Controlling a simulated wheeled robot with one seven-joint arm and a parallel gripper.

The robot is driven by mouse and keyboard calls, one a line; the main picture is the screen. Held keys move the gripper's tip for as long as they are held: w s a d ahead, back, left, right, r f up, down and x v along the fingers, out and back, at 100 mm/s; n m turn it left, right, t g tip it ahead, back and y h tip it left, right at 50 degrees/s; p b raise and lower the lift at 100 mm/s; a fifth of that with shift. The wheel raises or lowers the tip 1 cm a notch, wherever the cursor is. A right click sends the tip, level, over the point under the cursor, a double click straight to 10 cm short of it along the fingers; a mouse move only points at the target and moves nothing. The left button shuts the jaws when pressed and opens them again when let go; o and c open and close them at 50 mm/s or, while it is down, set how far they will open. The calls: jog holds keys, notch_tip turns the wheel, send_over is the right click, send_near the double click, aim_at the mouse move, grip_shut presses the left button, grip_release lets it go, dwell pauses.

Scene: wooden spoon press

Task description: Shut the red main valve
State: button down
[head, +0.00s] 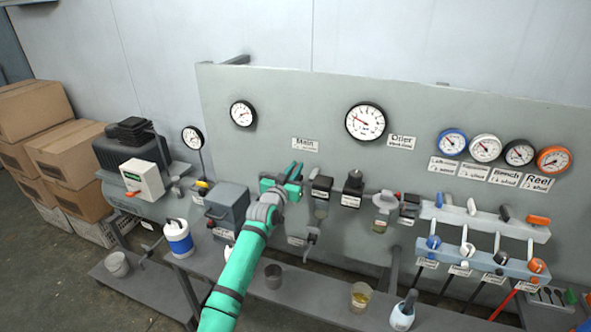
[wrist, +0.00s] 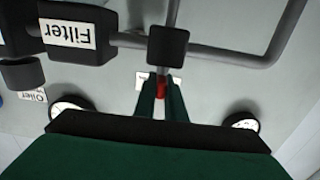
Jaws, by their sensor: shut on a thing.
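The red main valve handle (wrist: 161,84) shows as a small red piece between the two green fingers of my gripper (wrist: 162,88) in the wrist view. The fingers are closed on it from both sides. Most of the handle is hidden by the fingers, so I cannot tell its angle. In the head view my gripper (head: 291,174) is at the grey panel, just below the label "Main" (head: 305,144), and it hides the red handle.
A pipe runs right from my gripper past a black filter block (head: 321,187) to other fittings. Several gauges sit on the panel (head: 270,90). Valves with coloured handles are at right.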

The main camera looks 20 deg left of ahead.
jog(key=shift+f, duration=0.1)
jog(key=c, duration=1.8)
grip_release()
jog(key=s, duration=1.1)
jog(key=shift+a, duration=0.35)
jog(key=shift+w, duration=0.1)
